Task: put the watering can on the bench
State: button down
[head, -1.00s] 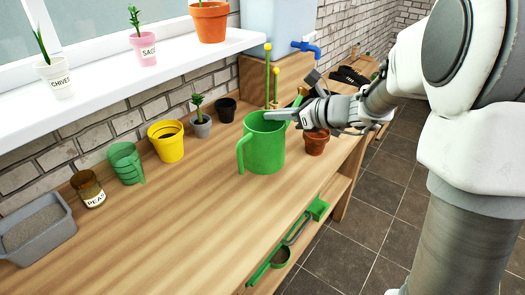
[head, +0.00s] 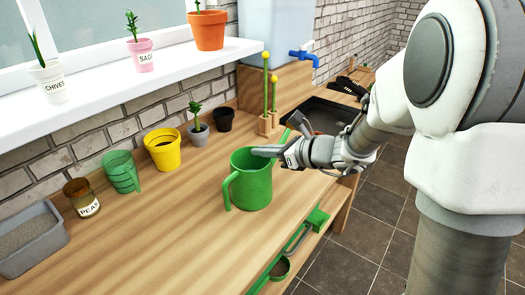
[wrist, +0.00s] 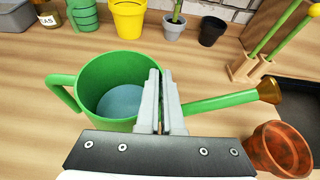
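The green watering can (head: 252,187) is upright at the right part of the wooden bench (head: 165,230). Its handle points left. In the wrist view the can (wrist: 90,85) is open on top with bluish water inside, and its spout with a brass-coloured end points right. My gripper (head: 265,152) reaches in from the right at the can's rim. In the wrist view its fingers (wrist: 160,80) are close together over the near right side of the rim and appear shut on it. I cannot tell whether the can's base touches the bench.
A terracotta pot (wrist: 280,148) lies right of the can, below the spout. A yellow pot (head: 163,148), green cup (head: 121,171), peas jar (head: 82,198) and grey tray (head: 32,240) line the wall. A dark sink (head: 325,112) is beyond. The bench front-left is clear.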

jog(key=c, duration=1.1)
grip_release()
jog(key=shift+f, duration=0.1)
